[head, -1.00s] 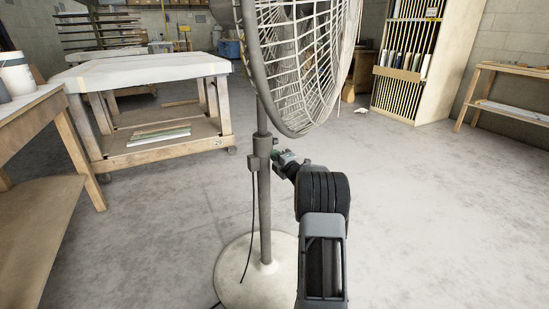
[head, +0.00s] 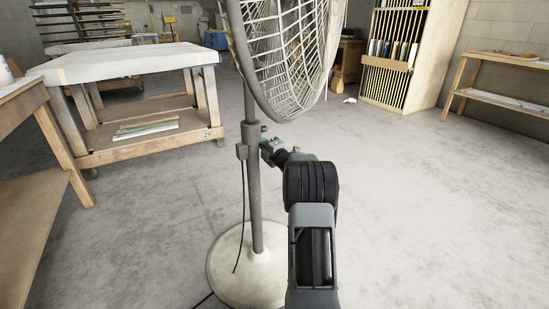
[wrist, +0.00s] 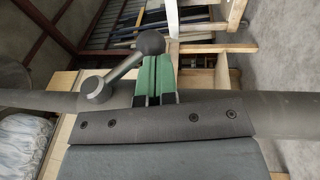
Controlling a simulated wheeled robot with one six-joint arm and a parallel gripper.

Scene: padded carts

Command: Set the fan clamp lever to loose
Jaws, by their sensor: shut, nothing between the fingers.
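The grey pedestal fan (head: 282,60) stands in front of me. Its clamp collar (head: 250,135) sits on the pole (head: 254,195) just below the fan cage. In the wrist view the clamp lever (wrist: 123,68) is a dark grey rod. It runs from a round hub (wrist: 95,90) at left up to a ball knob (wrist: 150,42). My gripper (head: 267,147) is just right of the pole at collar height. Its green fingers (wrist: 155,72) are shut and empty, right beside the lever near the knob. I cannot tell whether they touch it. The lever is not distinguishable in the head view.
A padded cart (head: 125,65) stands at back left, and a wooden table (head: 35,150) is at near left. A slatted rack (head: 400,60) and a low shelf (head: 495,68) stand at back right. A cord hangs beside the pole above the round base (head: 225,265). Floor at right is clear.

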